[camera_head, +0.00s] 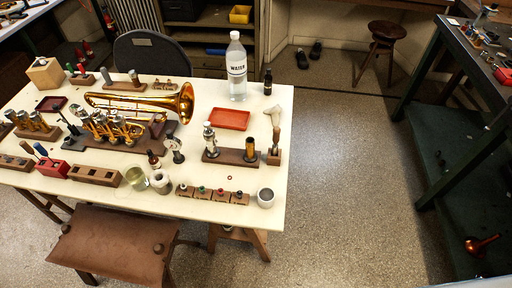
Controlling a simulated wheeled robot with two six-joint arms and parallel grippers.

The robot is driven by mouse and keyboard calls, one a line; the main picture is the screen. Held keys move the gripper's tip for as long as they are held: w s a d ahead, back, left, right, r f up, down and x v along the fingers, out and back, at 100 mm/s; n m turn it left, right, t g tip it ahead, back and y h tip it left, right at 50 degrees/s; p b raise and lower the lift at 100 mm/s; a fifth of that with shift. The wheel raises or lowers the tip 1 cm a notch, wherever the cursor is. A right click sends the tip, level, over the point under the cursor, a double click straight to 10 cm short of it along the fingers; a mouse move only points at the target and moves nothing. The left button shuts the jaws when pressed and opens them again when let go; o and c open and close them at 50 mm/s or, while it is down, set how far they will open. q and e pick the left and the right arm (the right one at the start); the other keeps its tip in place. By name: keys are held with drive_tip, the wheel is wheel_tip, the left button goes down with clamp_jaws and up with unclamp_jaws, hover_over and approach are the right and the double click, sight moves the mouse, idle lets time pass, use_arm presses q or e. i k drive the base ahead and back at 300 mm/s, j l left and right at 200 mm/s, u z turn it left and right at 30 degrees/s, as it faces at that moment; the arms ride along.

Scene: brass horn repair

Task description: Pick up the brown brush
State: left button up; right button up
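I cannot pick out a brown brush with certainty. A pale, angled tool (270,119) stands upright at the table's right edge, its lower end in a small wooden block (274,158); it may be a brush. Neither of my grippers is in view.
The white table (215,210) is crowded with a brass horn (150,101), wooden racks, a water bottle (236,68) and a red tray (229,119). A brown stool (117,245) stands in front. Open floor (345,190) lies right, before a green bench (432,110).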

sight(26, 146)
drive_tip(key=u, duration=1.65)
